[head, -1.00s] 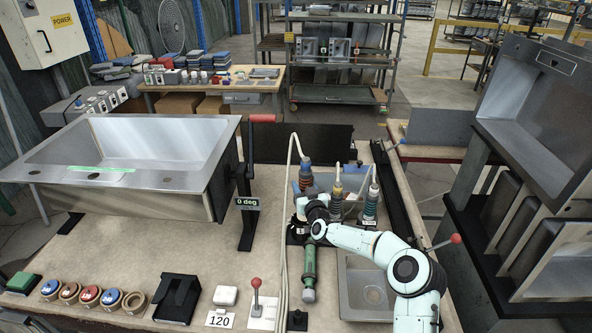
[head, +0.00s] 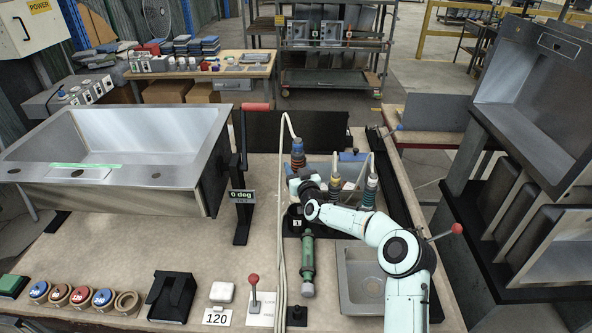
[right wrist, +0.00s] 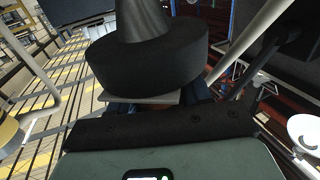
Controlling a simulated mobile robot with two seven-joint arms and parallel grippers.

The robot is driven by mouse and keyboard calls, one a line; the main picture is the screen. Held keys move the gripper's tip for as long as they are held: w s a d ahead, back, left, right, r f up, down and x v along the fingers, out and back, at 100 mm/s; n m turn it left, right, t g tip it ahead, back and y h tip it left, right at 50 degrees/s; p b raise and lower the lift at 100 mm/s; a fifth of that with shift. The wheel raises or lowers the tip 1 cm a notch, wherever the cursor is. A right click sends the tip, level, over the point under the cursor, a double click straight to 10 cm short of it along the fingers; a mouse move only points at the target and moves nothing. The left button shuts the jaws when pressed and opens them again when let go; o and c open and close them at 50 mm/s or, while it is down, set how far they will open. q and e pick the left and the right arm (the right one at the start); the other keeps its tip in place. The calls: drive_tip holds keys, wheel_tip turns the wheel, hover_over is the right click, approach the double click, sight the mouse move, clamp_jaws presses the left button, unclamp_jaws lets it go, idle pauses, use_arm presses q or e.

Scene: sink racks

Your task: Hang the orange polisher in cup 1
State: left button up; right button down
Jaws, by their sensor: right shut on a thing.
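The orange polisher (head: 297,153), with a blue body and an orange-red band, stands upright in the head view with a white hose rising from its top. My right gripper (head: 304,183) is shut on it just below the band; the arm hides its lower part. In the right wrist view, a black round pad under a grey cone (right wrist: 150,55) fills the space ahead of the gripper (right wrist: 160,105). Cup 1 (head: 294,221), dark with a white "1" label, is in front of and below the polisher, partly hidden by the gripper. My left gripper is out of view.
A yellow-banded polisher (head: 335,183) and a teal one (head: 369,190) stand upright to the right, with hoses. A green tool (head: 307,266) lies in front of cup 1. A small steel basin (head: 350,300) is at front right, a large sink (head: 120,190) at left.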

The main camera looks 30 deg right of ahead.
wheel_tip(320, 180, down, 9)
drive_tip(key=b, duration=0.4)
drive_tip(key=shift+s+r, duration=0.1)
drive_tip(key=shift+s, duration=0.05)
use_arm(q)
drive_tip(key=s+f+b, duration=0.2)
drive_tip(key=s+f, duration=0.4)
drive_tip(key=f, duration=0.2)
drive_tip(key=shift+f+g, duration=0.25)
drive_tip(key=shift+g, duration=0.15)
use_arm(e)
drive_tip(key=shift+f, duration=1.2)
use_arm(q)
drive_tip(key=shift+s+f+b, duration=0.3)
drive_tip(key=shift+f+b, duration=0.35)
drive_tip(key=shift+b, duration=0.15)
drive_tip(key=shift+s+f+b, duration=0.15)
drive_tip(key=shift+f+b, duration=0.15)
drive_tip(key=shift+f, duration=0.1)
